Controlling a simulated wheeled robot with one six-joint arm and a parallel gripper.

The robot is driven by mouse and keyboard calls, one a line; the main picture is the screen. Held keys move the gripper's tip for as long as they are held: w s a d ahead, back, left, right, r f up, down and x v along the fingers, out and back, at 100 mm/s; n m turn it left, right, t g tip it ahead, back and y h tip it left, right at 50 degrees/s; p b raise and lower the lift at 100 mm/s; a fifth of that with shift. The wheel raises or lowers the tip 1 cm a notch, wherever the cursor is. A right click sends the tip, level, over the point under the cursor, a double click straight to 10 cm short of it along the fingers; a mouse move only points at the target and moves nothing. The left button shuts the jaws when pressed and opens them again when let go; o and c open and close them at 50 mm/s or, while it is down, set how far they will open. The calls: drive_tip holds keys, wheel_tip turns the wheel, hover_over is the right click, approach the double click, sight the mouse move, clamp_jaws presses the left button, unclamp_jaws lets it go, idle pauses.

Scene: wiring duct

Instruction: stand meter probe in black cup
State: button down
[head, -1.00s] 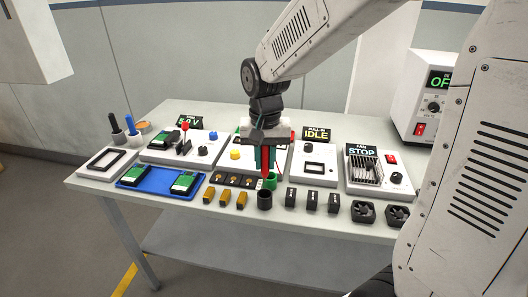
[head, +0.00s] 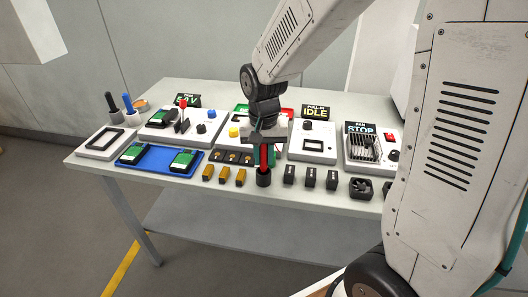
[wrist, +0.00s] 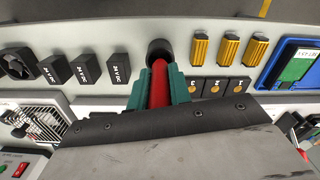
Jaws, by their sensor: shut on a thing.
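The black cup (head: 263,180) stands near the front edge of the table, and it shows at the top middle of the wrist view (wrist: 158,46). My gripper (head: 264,160) points down with teal fingers (wrist: 159,84) shut on the red meter probe (wrist: 159,82). The probe (head: 264,155) is upright, directly above the cup in the head view. In the wrist view its far end overlaps the cup's opening. I cannot tell whether the tip is inside the rim. The fingers hide part of the probe.
Yellow-brown parts (head: 224,174) stand left of the cup, and black blocks (head: 310,177) and a fan (head: 361,188) stand right. A blue tray (head: 160,158) with green boards lies left. Panels marked IDLE (head: 313,143) and STOP (head: 371,150) stand behind.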

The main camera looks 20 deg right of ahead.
drive_tip(key=c, duration=1.2)
unclamp_jaws()
wheel_tip(320, 180, up, 8)
drive_tip(key=shift+f, duration=0.1)
